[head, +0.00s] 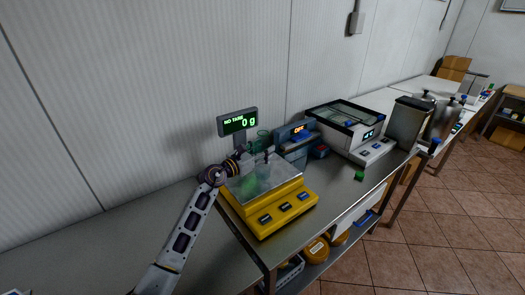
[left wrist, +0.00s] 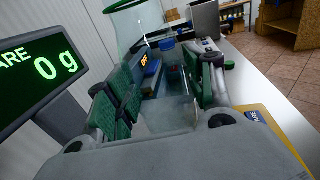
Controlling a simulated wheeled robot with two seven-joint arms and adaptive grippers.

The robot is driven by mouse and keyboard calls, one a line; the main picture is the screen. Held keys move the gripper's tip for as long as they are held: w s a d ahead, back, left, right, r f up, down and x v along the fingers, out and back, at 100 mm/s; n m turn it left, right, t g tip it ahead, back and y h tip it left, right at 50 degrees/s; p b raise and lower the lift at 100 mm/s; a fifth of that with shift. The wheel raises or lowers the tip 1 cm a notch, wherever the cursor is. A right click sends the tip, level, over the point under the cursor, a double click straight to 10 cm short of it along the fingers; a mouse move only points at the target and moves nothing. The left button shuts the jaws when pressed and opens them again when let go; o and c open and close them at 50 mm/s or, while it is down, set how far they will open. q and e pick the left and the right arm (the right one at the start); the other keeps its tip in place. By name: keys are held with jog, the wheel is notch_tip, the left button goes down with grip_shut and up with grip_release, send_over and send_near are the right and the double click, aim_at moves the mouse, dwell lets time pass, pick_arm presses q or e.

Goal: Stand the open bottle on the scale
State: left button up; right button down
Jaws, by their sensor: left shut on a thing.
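A see-through greenish glass bottle (head: 262,136) shows above my left gripper (head: 257,157) in the head view. In the left wrist view the clear bottle (left wrist: 140,30), with a green rim, rises between the green-padded fingers of my left gripper (left wrist: 165,95). The gripper is shut on it, and the fingers hide part of it. The yellow scale (head: 262,224) has a pale plate (head: 280,178), and the gripper is over its back left part. The scale's display (head: 238,123) reads 0 g. I cannot tell whether the bottle touches the plate. My right gripper is not in view.
A blue-grey device (head: 295,137) with an orange display stands right behind the scale. A white scale (head: 350,130) is farther right. A small green object (head: 359,176) lies on the metal counter (head: 335,185). The counter at the left is clear.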

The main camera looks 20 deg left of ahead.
pick_arm(q)
jog(key=shift+f, duration=0.1)
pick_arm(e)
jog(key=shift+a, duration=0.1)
pick_arm(q)
jog(key=o, duration=0.9)
jog(key=shift+c, duration=0.2)
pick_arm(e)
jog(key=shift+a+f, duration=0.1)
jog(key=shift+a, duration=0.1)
pick_arm(q)
jog(key=b+v, duration=0.1)
jog(key=v, duration=1.1)
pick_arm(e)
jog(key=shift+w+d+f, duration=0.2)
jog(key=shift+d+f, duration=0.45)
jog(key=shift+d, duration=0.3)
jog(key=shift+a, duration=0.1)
